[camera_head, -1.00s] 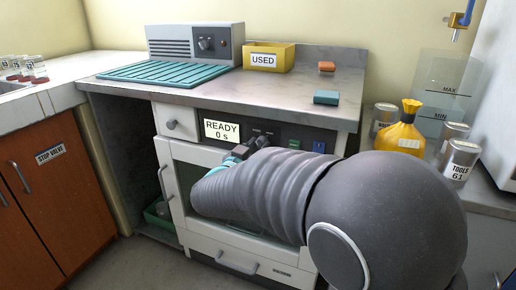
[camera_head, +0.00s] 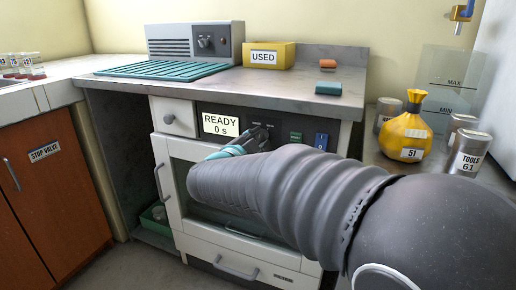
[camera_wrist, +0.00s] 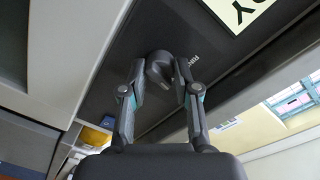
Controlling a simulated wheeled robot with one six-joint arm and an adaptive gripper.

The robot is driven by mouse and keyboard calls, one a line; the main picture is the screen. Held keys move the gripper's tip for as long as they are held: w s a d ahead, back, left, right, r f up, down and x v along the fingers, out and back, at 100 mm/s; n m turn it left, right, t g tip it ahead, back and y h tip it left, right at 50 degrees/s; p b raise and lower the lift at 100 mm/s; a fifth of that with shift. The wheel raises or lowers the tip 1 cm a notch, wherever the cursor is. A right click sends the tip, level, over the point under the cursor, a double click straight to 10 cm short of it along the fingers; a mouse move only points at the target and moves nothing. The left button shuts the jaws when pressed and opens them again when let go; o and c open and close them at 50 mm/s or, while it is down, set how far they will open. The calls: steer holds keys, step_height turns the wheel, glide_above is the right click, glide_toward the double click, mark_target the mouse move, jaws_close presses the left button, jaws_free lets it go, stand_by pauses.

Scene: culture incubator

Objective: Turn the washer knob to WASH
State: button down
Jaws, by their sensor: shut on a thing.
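The washer (camera_head: 176,190) stands under the counter in the head view, with a dark control panel at its top. Its display (camera_head: 220,124) reads READY 0 s. My gripper (camera_head: 258,134) is at the panel just right of the display, and it hides most of the knob there. In the wrist view, the dark round knob (camera_wrist: 159,66) sits between the two fingertips of my gripper (camera_wrist: 160,84), which is shut on it. Part of a panel label shows beside the knob but is not fully readable. The knob's exact setting cannot be told.
A green button (camera_head: 295,136) and a blue switch (camera_head: 321,141) sit right of my gripper. My arm crosses the washer door. A yellow USED bin (camera_head: 285,57), teal sponge (camera_head: 328,88) and orange block (camera_head: 327,64) stand on the counter above. A yellow bag (camera_head: 405,138) stands right.

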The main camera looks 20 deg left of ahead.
steer(key=shift+m+y+b, duration=0.3)
steer(key=shift+m+b, duration=0.9)
steer(key=shift+m, duration=0.9)
steer(key=c, duration=0.8)
jaws_free()
steer(key=shift+c, duration=0.2)
steer(key=shift+s, duration=0.1)
steer(key=s+a, duration=0.1)
steer(key=s, duration=1)
steer(key=shift+s+r, duration=0.35)
steer(key=shift+s, duration=0.05)
steer(key=shift+a, duration=0.1)
